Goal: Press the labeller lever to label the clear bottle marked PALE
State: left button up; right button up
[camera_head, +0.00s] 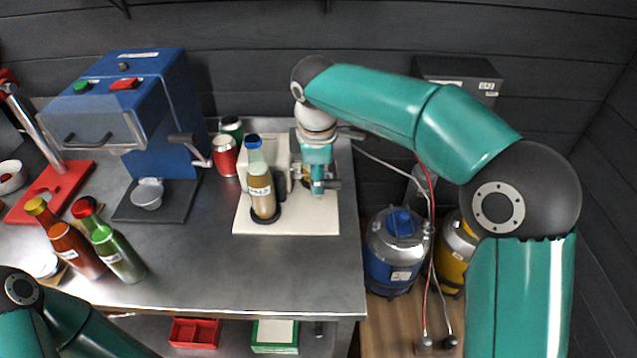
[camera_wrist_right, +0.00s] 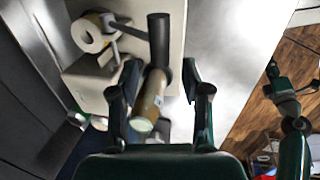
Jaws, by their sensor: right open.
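The clear bottle (camera_head: 262,192) with amber contents and a blue cap stands upright on the labeller's cream base (camera_head: 300,222). It carries a small white tag with lettering too small to read surely. My right gripper (camera_head: 318,184) is open, pointing down over the labeller just right of the bottle, and hides part of the mechanism.
A blue capping machine (camera_head: 160,110) stands left of the labeller, with red and green cans (camera_head: 225,158) between. Red and green bottles (camera_head: 118,255) stand at the front left. The steel table (camera_head: 210,270) is clear in front of the labeller. Gas cylinders (camera_head: 398,250) stand beyond its right edge.

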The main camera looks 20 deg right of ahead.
jog(key=shift+w+d+f, duration=0.1)
jog(key=shift+w+f, duration=0.1)
jog(key=shift+f, duration=0.75)
jog(key=shift+w+f, duration=0.15)
jog(key=shift+f, duration=0.8)
grip_shut()
jog(key=shift+d, duration=0.1)
